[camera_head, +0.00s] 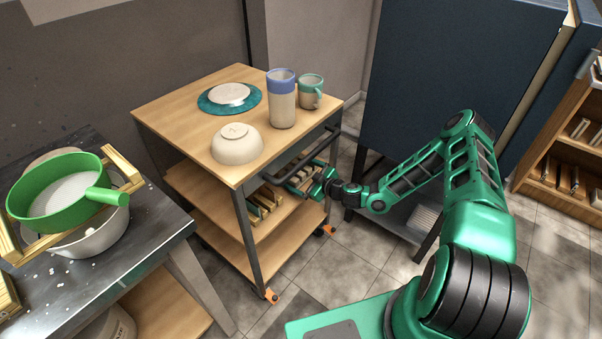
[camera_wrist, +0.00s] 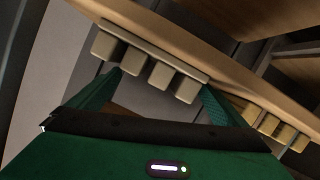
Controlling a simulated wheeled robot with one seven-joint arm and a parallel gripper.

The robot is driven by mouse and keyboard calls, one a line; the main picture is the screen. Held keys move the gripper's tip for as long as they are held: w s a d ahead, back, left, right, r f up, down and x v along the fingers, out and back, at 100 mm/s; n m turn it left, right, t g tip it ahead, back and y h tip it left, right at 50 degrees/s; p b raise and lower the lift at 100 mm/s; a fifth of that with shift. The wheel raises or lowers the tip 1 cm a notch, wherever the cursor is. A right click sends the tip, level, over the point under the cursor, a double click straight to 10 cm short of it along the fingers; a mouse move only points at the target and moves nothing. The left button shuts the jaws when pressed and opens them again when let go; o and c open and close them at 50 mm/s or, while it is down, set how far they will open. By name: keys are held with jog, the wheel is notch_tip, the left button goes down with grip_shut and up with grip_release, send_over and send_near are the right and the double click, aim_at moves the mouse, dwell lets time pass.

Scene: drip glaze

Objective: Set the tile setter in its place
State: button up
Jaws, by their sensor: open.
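A pale bar with several block-like feet, which looks like a tile setter (camera_wrist: 152,48), lies ahead of my gripper in the wrist view, along a wooden shelf edge. My gripper (camera_wrist: 160,85) is open, with one green finger toward each end of this bar. I cannot tell whether the fingers touch it. In the head view my gripper (camera_head: 308,184) reaches in at the cart's right side, beside the middle shelf (camera_head: 193,187). A similar pale piece with blocks (camera_wrist: 272,126) shows at the right of the wrist view; wooden pieces (camera_head: 263,206) stand on the middle shelf in the head view.
The cart's top (camera_head: 180,105) holds an upturned bowl (camera_head: 237,146), a teal plate (camera_head: 212,107), a blue-rimmed tumbler (camera_head: 282,100) and a mug (camera_head: 311,92). The cart's dark handle (camera_head: 290,165) runs close above my gripper. A steel table (camera_head: 140,225) with a green sieve (camera_head: 68,185) stands left.

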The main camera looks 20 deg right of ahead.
jog(key=shift+f, duration=0.2)
jog(key=shift+d, duration=0.15)
jog(key=c, duration=1.2)
jog(key=shift+r, duration=0.55)
jog(key=shift+s+d+r, duration=0.1)
jog(key=shift+s+r, duration=0.05)
jog(key=shift+r, duration=0.5)
jog(key=shift+s+r, duration=0.1)
jog(key=shift+r, duration=0.5)
jog(key=s+d, duration=0.4)
jog(key=s, duration=0.3)
jog(key=s+d, duration=0.4)
jog(key=s, duration=0.4)
jog(key=shift+d, duration=0.25)
jog(key=shift+r, duration=0.1)
